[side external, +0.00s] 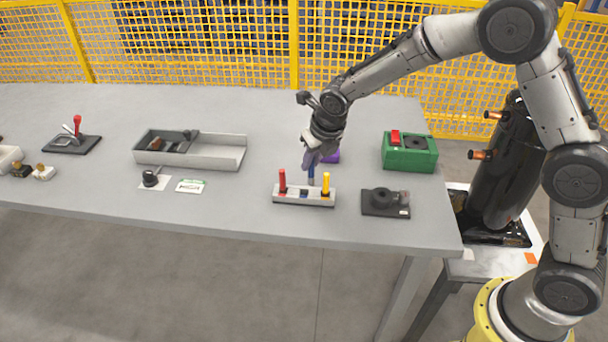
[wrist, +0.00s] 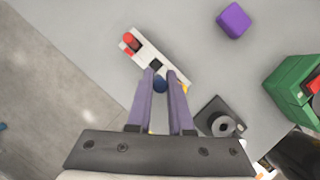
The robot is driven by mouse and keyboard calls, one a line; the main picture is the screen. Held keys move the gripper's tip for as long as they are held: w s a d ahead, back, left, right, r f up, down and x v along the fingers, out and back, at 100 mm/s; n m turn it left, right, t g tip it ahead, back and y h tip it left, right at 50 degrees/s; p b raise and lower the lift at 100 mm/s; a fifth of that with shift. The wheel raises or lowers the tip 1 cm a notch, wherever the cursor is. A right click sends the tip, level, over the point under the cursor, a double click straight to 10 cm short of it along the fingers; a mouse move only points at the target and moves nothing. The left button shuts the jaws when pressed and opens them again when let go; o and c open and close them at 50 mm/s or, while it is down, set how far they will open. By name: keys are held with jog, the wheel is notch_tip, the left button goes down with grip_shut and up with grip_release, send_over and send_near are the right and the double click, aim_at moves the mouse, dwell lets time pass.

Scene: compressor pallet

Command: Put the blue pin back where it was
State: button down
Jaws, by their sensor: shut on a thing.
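The blue pin (side external: 311,175) is held upright between the fingertips of my gripper (side external: 312,163). In the wrist view its round blue top (wrist: 160,84) shows between the two purple fingers of my gripper (wrist: 161,76). The light grey pin holder (side external: 293,199) stands near the table's front edge. It carries a red pin (side external: 282,181) at the left and a yellow pin (side external: 326,184) at the right. A dark square socket (side external: 304,192) without a pin lies between them. The blue pin is close above or just behind this socket; I cannot tell whether its lower end touches the holder.
A dark plate with a round black part (side external: 385,202) lies right of the holder. A green box (side external: 409,153) stands behind it. A purple block (wrist: 233,20) is behind the gripper.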

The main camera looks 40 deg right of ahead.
jog(key=shift+a+x, duration=0.2)
jog(key=shift+x, duration=1.35)
jog(key=shift+a+x, duration=0.15)
jog(key=shift+x, duration=1.4)
jog(key=shift+f, duration=0.1)
jog(key=c, duration=0.8)
grip_release()
jog(key=shift+f, duration=0.1)
